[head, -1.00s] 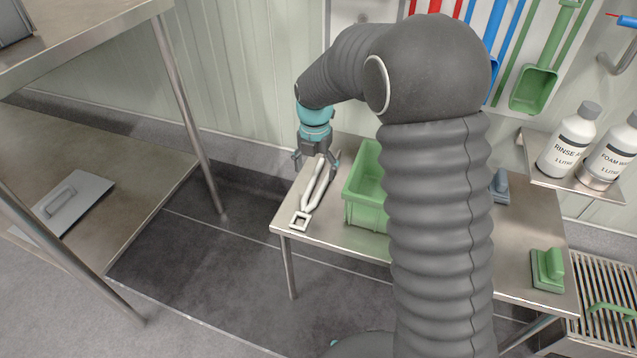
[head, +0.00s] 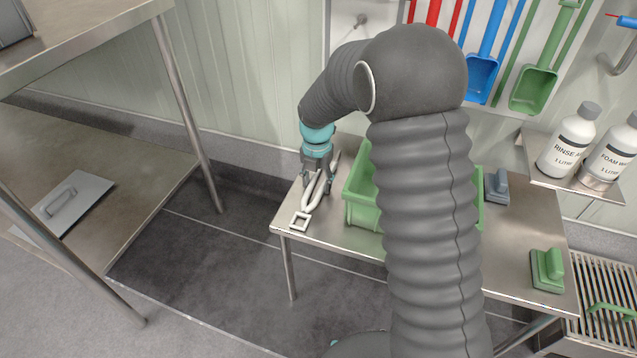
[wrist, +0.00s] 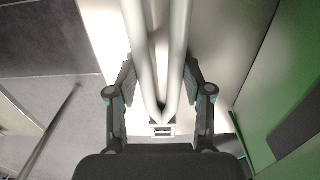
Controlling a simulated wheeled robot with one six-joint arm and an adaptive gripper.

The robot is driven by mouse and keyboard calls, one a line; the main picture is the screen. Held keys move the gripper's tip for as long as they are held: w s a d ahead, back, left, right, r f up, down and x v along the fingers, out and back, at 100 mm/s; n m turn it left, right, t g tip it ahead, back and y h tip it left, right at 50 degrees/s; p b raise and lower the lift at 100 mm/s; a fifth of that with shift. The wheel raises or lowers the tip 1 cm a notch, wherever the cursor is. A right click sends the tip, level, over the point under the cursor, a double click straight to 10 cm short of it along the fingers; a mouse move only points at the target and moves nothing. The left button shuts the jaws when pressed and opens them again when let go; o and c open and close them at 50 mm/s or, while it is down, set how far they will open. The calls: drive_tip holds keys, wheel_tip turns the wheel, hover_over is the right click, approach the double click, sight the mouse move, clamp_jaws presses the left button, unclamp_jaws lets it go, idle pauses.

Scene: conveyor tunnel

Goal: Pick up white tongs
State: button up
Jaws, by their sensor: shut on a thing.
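The white tongs (head: 312,195) lie on the left end of the steel table (head: 335,232), with their square end toward the table's front edge. My gripper (head: 317,187) is down at the tongs, its fingers on either side of them. In the wrist view my gripper (wrist: 158,85) is shut on the white tongs (wrist: 160,60), whose two arms run between the fingers. The tongs appear still at table height; I cannot tell whether they touch the surface.
A green crate (head: 362,217) stands just right of the tongs. A grey-blue brush (head: 497,187) and a green brush (head: 547,270) lie farther right on the table. White bottles (head: 570,140) stand on a wall shelf. A steel rack (head: 190,120) stands at left, with open floor between.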

wheel_tip(320, 180, up, 10)
idle(0.7)
drive_tip(key=o, duration=0.6)
clamp_jaws()
